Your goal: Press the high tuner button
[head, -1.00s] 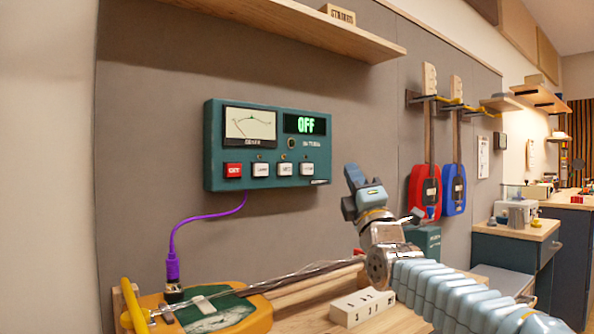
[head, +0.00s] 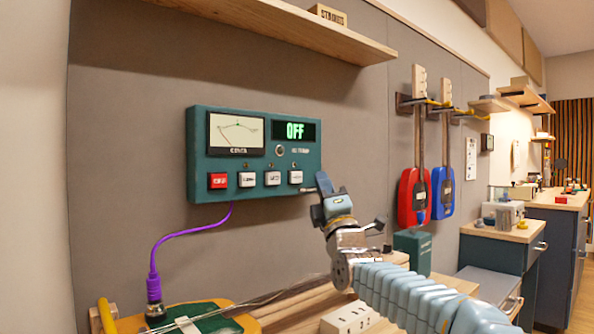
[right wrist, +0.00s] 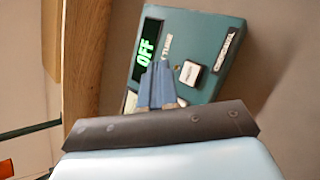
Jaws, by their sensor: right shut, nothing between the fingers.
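The teal tuner box (head: 257,185) is fixed to the grey wall panel. It has a needle meter (head: 236,133) and a display (head: 296,130) reading OFF in green. Along its lower edge are a red button (head: 218,181) and three white ones, the rightmost white button (head: 295,177) closest to my gripper. The button labels are too blurred to read surely. My right gripper (head: 325,186) is shut and empty, just right of the box's lower right corner. In the right wrist view its fingers (right wrist: 158,86) point at the box, beside one white button (right wrist: 190,73). My left gripper is not in view.
A wooden shelf (head: 290,28) juts out above the box. A purple cable (head: 172,236) hangs from the box to an instrument (head: 205,320) on the bench below. A white numbered block (head: 350,320) sits under my right arm. Red (head: 409,195) and blue (head: 442,192) instruments hang at right.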

